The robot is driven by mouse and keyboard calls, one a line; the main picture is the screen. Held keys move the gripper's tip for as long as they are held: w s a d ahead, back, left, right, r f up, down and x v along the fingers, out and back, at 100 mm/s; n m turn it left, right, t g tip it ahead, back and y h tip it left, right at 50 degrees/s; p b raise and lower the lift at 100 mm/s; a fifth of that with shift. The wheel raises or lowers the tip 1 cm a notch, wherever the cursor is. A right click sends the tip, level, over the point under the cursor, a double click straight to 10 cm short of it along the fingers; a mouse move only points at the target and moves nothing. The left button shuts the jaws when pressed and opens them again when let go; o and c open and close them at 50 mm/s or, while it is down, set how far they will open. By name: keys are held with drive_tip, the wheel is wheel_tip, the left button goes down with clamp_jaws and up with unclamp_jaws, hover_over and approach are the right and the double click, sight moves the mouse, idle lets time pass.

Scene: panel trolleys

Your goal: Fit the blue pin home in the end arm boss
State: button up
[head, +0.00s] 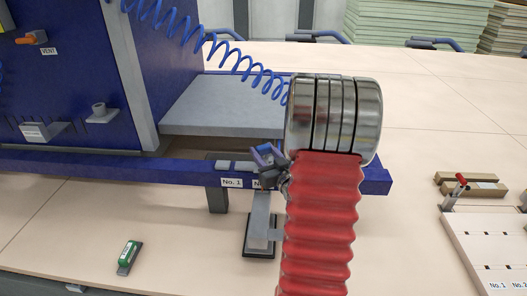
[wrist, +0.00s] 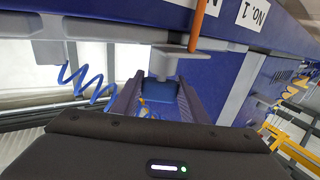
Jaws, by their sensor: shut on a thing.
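My gripper shows in the wrist view (wrist: 162,84) with its two dark ribbed fingers closed on a blue piece, which I take for the blue pin (wrist: 160,92). A grey flanged part, perhaps the end arm boss (wrist: 178,62), is just beyond the fingertips, and its stem meets or overlaps the blue piece in the picture. I cannot tell whether the pin is inside it. In the head view my gripper (head: 268,162) is at the blue rail (head: 120,169), partly hidden by my red arm and silver wrist.
A blue panel (head: 45,80) with a grey boss (head: 101,113) stands at the left. A blue coiled hose (head: 228,55) hangs near my wrist. A grey shelf (head: 225,105) lies behind the rail.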

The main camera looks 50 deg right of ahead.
drive_tip(key=shift+f, duration=0.4)
drive_tip(key=o, duration=1.2)
drive_tip(key=shift+f, duration=0.1)
drive_tip(key=v, duration=0.8)
idle(1.2)
